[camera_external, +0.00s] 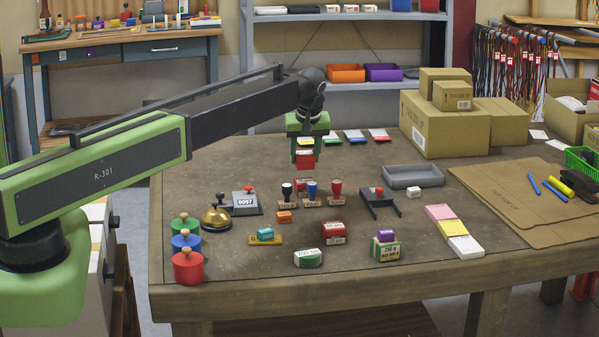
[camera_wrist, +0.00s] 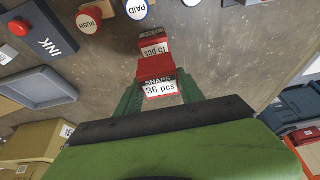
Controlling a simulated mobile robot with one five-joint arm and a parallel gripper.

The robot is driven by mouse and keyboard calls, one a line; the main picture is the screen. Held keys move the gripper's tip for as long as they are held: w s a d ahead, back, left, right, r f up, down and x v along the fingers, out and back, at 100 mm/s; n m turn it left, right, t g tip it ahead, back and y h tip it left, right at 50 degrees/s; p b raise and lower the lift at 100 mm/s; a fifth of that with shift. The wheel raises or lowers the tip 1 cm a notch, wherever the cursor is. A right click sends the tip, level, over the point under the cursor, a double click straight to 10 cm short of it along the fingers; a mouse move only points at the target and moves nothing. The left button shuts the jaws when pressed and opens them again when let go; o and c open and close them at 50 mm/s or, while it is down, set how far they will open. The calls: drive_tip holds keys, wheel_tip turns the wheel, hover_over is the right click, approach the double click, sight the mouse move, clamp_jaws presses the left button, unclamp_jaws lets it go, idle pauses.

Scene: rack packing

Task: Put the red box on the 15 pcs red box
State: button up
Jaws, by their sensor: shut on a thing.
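A red box labelled "SNAPS 36 pcs" (camera_wrist: 156,70) sits between the green fingers of my gripper (camera_wrist: 160,84) in the wrist view. In the external view my gripper (camera_external: 306,147) is shut on this red box (camera_external: 305,162) and holds it above the table, behind the row of stamps. The 15 pcs red box (camera_wrist: 153,38) shows just past the held box in the wrist view, partly hidden by it. In the external view a red box with white labels (camera_external: 334,229) stands on the table, in front and to the right of my gripper; its print is too small to read.
Several stamps (camera_external: 311,190) stand behind the red box on the table. A green-and-white box (camera_external: 308,258) and a box with a purple piece on top (camera_external: 385,247) stand in front. A grey tray (camera_external: 415,177) and cardboard boxes (camera_external: 445,127) are at right.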

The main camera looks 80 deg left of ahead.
sight(305, 164)
wheel_tip(305, 164, down, 4)
drive_tip(key=b, duration=0.3)
drive_tip(key=shift+r, duration=0.25)
drive_tip(key=shift+f, duration=0.15)
drive_tip(key=o, duration=1.5)
drive_tip(key=shift+c, duration=0.2)
drive_tip(key=shift+r+p, duration=0.35)
drive_tip(key=shift+p, duration=0.1)
drive_tip(key=p+v, duration=1)
drive_tip(key=v, duration=0.1)
drive_tip(key=shift+d+r+p, duration=0.25)
drive_tip(key=shift+p, duration=0.05)
